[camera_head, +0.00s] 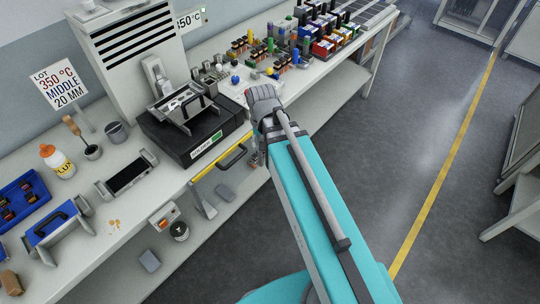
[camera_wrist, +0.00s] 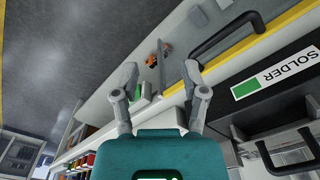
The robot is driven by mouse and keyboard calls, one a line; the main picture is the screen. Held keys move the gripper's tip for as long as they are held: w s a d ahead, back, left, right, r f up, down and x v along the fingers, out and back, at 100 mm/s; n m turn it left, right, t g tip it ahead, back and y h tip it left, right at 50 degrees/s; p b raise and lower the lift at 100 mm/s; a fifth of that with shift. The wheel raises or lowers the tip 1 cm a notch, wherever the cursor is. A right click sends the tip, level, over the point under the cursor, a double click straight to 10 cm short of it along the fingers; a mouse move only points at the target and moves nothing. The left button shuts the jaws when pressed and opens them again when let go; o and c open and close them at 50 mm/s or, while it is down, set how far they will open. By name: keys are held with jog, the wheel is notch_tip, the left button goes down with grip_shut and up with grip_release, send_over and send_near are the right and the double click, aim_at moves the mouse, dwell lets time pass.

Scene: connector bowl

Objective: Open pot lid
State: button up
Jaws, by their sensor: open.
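The black solder pot (camera_head: 205,140) stands on the bench left of my arm, with a green-and-white label on its front. A metal frame with a flat plate (camera_head: 184,106) sits on its top; I cannot tell for sure whether this is the lid. In the wrist view the label (camera_wrist: 277,72) and a black bar handle (camera_wrist: 285,147) on the pot show at the right. My gripper (camera_wrist: 160,75) is open and empty, its two fingers apart. It is beside the pot and touches nothing that I can see.
A black handle (camera_head: 231,157) projects from the yellow bench edge in front of the pot. Colourful connectors (camera_head: 320,40) crowd the far bench. The floor right is clear.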

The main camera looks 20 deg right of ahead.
jog(key=shift+n, duration=0.6)
jog(key=shift+s+d+f+b, duration=0.45)
jog(key=shift+s+f+b, duration=0.05)
jog(key=shift+s+f, duration=0.2)
jog(key=shift+s+d+f+b, duration=0.45)
jog(key=shift+s+f, duration=0.1)
jog(key=shift+s, duration=0.15)
notch_tip(320, 180, up, 23)
jog(key=m+t+y+p, duration=0.1)
jog(key=m+p, duration=1)
jog(key=p, duration=1.1)
send_over(193, 97)
jog(key=s+d, duration=0.1)
jog(key=s, duration=0.1)
jog(key=shift+s+d+f, duration=0.15)
jog(key=shift+s+f, duration=0.05)
jog(key=shift+f, duration=0.2)
jog(key=f+b, duration=0.4)
jog(key=w+a+f+b, duration=0.1)
jog(key=f+b, duration=0.3)
jog(key=w+f+b, duration=0.1)
jog(key=f+b, duration=0.4)
jog(key=shift+w+a, duration=0.1)
jog(key=shift+a, duration=0.15)
jog(key=shift+f, duration=0.1)
